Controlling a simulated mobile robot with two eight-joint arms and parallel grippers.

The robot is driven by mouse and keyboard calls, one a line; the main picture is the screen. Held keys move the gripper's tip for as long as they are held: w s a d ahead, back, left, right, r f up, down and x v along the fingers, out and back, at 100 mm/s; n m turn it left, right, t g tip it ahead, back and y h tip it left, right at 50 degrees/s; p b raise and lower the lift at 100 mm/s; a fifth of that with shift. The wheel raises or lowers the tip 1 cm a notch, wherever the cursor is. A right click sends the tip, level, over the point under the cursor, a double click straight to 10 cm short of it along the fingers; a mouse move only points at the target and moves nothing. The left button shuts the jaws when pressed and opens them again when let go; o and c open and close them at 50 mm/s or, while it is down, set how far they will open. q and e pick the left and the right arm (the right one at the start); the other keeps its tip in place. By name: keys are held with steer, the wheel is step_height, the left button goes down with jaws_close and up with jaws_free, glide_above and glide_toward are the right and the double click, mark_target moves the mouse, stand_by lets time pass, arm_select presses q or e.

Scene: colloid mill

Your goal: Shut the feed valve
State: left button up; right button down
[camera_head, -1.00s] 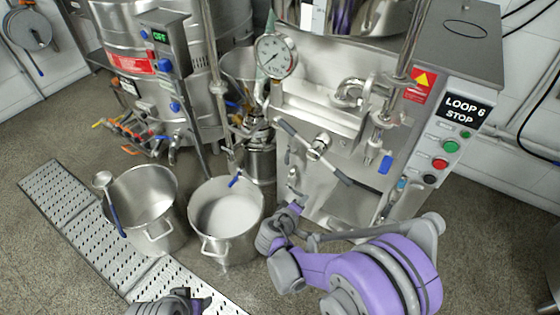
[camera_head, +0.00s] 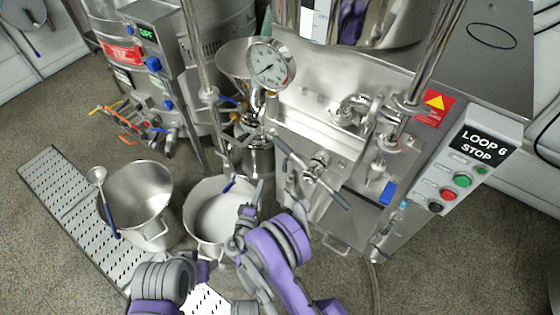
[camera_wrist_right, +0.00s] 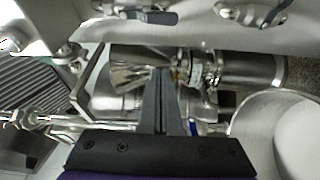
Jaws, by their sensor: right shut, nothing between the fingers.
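A blue-handled lever (camera_head: 229,184) hangs at the lower end of the pipework above the white-filled pot. Another blue handle (camera_head: 387,193) is on the pipe at the right of the mill. A small blue lever (camera_head: 230,101) shows by the steel hopper (camera_head: 234,62). I cannot tell which is the feed valve. My right gripper (camera_head: 257,192) is shut and empty, close to the pot and right of the blue lever. In the right wrist view its fingers (camera_wrist_right: 160,75) point at steel pipework. My left gripper (camera_head: 205,270) is low at the front; its fingers are unclear.
The control panel (camera_head: 462,180) reads LOOP 6 STOP.

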mark_target(285, 168)
steer(key=shift+s, duration=0.1)
steer(key=w+d+b, duration=0.1)
steer(key=w+d, duration=0.5)
steer(key=w, duration=0.1)
steer(key=shift+w, duration=0.15)
stand_by(0.6)
